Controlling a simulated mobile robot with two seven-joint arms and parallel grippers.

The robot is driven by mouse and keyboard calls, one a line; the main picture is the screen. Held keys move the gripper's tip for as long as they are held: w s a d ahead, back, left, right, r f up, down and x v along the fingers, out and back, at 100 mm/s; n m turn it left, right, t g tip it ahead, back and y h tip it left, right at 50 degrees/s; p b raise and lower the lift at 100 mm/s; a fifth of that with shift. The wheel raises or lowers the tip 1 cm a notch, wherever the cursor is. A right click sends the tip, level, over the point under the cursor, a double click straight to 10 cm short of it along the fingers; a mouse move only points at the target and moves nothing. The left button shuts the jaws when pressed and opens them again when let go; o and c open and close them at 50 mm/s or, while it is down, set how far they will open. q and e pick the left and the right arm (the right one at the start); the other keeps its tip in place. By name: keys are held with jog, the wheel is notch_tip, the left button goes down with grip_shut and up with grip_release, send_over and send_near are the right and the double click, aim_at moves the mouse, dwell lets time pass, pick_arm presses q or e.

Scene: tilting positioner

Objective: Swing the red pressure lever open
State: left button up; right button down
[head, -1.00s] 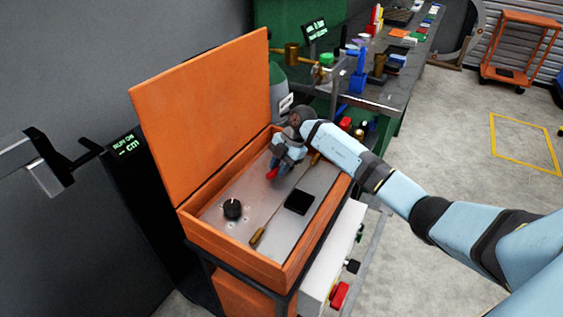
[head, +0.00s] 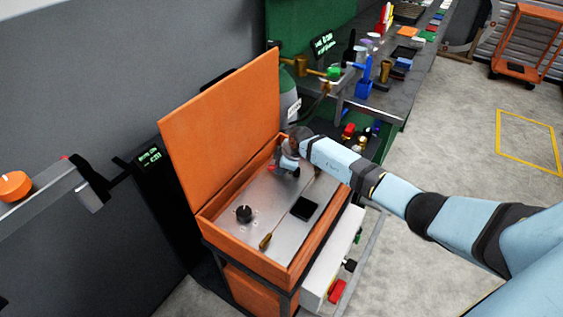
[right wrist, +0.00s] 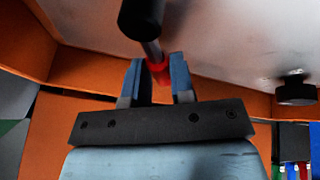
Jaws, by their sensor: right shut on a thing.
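The red lever (right wrist: 158,70) shows in the right wrist view as a short red piece on a grey shaft, with a black cylinder (right wrist: 142,18) at the shaft's other end. My right gripper (right wrist: 158,75) is shut on the red piece, one finger on each side. In the head view my right gripper (head: 287,164) is at the back of the metal panel (head: 268,205) inside an orange box (head: 228,248). The lever is mostly hidden there by the gripper. My left gripper is not in view.
The box's orange lid (head: 222,132) stands open behind the panel. The panel carries a black knob (head: 244,213), a black square (head: 304,208) and a brass piece (head: 265,241). A crowded workbench (head: 385,98) stands behind.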

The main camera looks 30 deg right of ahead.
jog(key=shift+w+d+r+m+h+p, duration=0.1)
jog(key=shift+w+d+m+h+p, duration=0.2)
jog(key=shift+m+p, duration=0.45)
jog(key=c, duration=1)
grip_release()
jog(key=shift+o, duration=0.2)
jog(key=b+v, duration=0.1)
jog(key=v, duration=1.2)
jog(key=shift+s+r, duration=0.25)
jog(key=shift+s, duration=0.15)
